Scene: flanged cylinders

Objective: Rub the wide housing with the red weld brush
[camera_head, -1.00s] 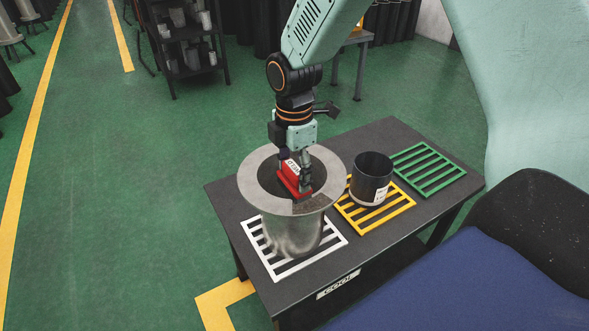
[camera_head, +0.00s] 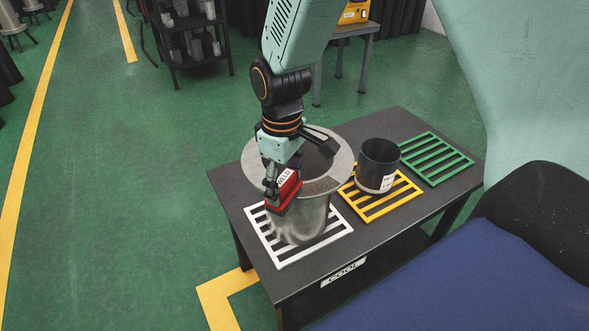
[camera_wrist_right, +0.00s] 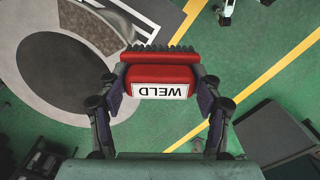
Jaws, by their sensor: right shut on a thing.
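The wide housing (camera_head: 322,217), a grey metal cylinder with a broad flange (camera_head: 338,182), stands upright on the white slatted rack (camera_head: 290,256). Its flange (camera_wrist_right: 50,111) and dark opening fill the upper left of the right wrist view. My right gripper (camera_head: 283,178) is shut on the red weld brush (camera_head: 285,192), gripping its sides. The brush (camera_wrist_right: 160,74) shows its WELD label and dark bristles in the right wrist view. It overlaps the housing's near left flange edge and upper side in the head view; I cannot tell whether the bristles touch. My left gripper is not in view.
A dark labelled cylinder (camera_head: 378,165) stands on the yellow rack (camera_head: 381,211), right of the housing. The green rack (camera_head: 437,158) is empty. All stand on the dark table (camera_head: 239,186). A shelf (camera_head: 187,38) stands further back.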

